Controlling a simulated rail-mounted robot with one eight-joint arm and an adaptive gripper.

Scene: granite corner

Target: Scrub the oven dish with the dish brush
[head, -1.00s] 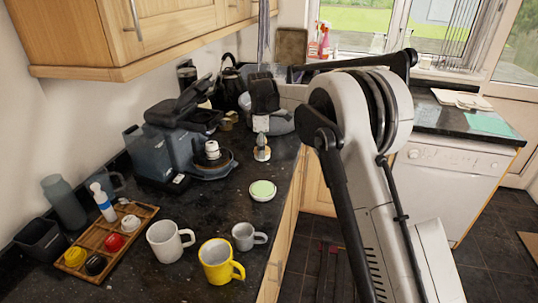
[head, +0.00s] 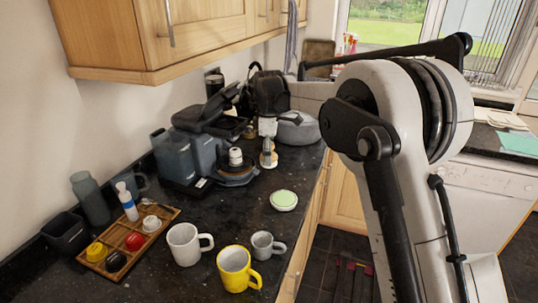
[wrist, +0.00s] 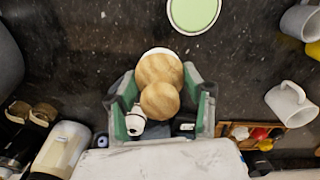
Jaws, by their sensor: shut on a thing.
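The dish brush (head: 268,158) has a pale wooden top made of two rounded parts, also seen in the wrist view (wrist: 160,85). My gripper (head: 267,138) is shut on it; in the wrist view the green-lined fingers (wrist: 162,108) stand on either side of the wood. The bristles are hidden in the wrist view and too small to make out in the head view. A round, white-rimmed dish with a pale green inside (head: 284,200) lies on the counter in front of the brush, apart from it. It shows at the top of the wrist view (wrist: 194,12). I cannot tell if it is the oven dish.
A dark coffee machine (head: 195,150) stands left of my gripper, and a grey rounded vessel (head: 300,130) behind it. White (head: 185,245), yellow (head: 236,270) and grey (head: 264,246) mugs and a wooden tray (head: 165,213) are nearer. Counter around the green dish is clear.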

